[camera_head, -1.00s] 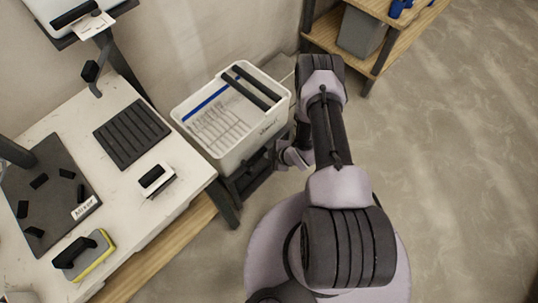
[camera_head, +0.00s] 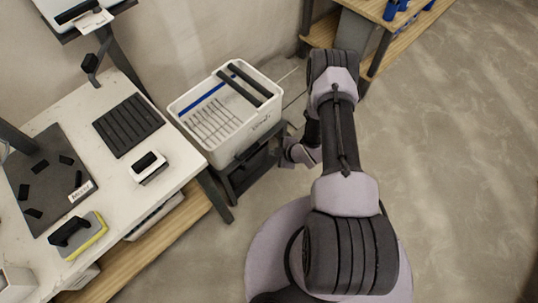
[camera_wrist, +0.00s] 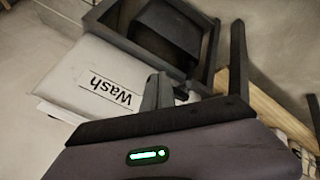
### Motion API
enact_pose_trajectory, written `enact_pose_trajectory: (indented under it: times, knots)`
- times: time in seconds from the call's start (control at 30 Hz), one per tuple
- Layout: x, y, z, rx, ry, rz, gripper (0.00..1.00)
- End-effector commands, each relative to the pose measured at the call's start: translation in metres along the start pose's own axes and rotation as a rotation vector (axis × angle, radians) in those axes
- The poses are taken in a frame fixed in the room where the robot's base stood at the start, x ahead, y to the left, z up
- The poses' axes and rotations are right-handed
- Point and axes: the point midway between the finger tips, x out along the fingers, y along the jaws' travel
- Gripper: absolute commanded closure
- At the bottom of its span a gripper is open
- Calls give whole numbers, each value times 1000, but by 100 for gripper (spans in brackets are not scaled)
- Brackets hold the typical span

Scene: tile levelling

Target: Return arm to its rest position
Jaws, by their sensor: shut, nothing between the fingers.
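My arm shows in the head view. It reaches up from my base to a bent elbow, and its wrist end hangs low beside the white wash bin (camera_head: 238,145). My gripper (camera_wrist: 158,88) shows in the wrist view, where its two grey fingers are together and empty. In the head view the fingers cannot be made out. In the wrist view the bin's side, labelled "Wash" (camera_wrist: 75,75), lies just left of the fingers. I cannot tell whether they touch anything.
The white work table (camera_head: 110,180) at left holds a black ribbed mat (camera_head: 128,125), a black-handled white tool (camera_head: 149,167), a yellow-edged sponge float (camera_head: 78,236) and a dark mixer mat (camera_head: 45,180). A wooden shelf (camera_head: 400,45) stands at back right. The floor at right is clear.

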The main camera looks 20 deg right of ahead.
Motion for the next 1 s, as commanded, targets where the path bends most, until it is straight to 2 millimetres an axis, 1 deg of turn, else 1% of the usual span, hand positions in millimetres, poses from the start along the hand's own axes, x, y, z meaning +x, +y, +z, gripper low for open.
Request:
enact_pose_trajectory:
  times: [0.03, 0.1, 0.2, 0.3, 0.43, 0.47, 0.5, 0.53, 0.57, 0.6, 0.67, 0.7, 0.77, 0.8, 0.87, 0.9, 0.97, 1.0]
  knots:
    - [-16, 8, 0, 3, -2, 2, 100]
    - [-29, 12, 4, 4, -3, 0, 100]
    - [-42, 17, 8, 4, -3, -1, 100]
    - [-48, 18, 10, 3, -2, -3, 100]
    - [-49, 20, 11, 4, -4, -2, 100]
    - [-51, 25, 11, 8, -11, 1, 100]
    - [-57, 38, 9, 20, -29, 7, 100]
    - [-64, 53, 7, 35, -52, 14, 100]
    - [-75, 73, 2, 57, -79, 25, 100]
    - [-94, 103, -6, 102, -125, 44, 100]
    - [-134, 148, -28, 195, -196, 82, 100]
    - [-165, 173, -46, 272, -237, 111, 100]
    - [-214, 200, -77, 398, -283, 157, 100]
    - [-249, 211, -99, 490, -302, 186, 100]
    - [-301, 216, -134, 636, -312, 224, 100]
    - [-335, 211, -158, 736, -307, 242, 100]
    - [-383, 195, -191, 891, -287, 255, 100]
    - [-413, 178, -211, 993, -265, 251, 100]
